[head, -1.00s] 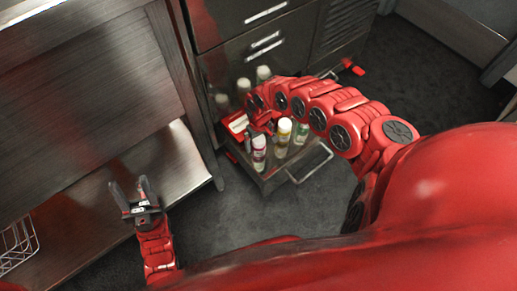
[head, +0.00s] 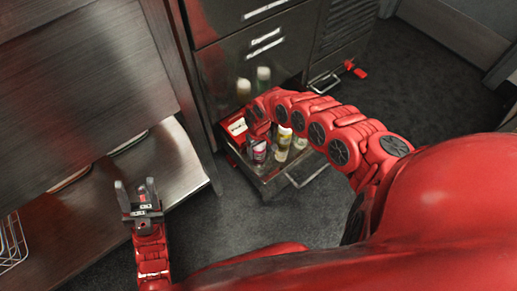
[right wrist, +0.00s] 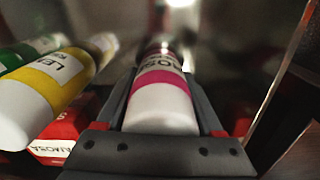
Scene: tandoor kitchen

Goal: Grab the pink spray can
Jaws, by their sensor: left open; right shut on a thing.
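The pink spray can (head: 259,152) is in the open drawer in the head view, partly covered by my right arm. In the right wrist view the can (right wrist: 162,108) is white with a pink band and lies between the two dark fingers of my right gripper (right wrist: 162,82). The right gripper is shut on it; in the head view this gripper (head: 262,137) is mostly hidden by its arm. I cannot tell whether the can is off the drawer floor. My left gripper (head: 137,188) is open and empty, beside the metal shelf and far from the can.
A yellow-labelled bottle (head: 283,145) stands close beside the can, and a green-labelled one (right wrist: 30,50) is beyond it. A red box (head: 237,126) is at the drawer's left. The open drawer (head: 277,183) has a metal handle. Dark floor in front is clear. A steel shelf (head: 165,170) is left.

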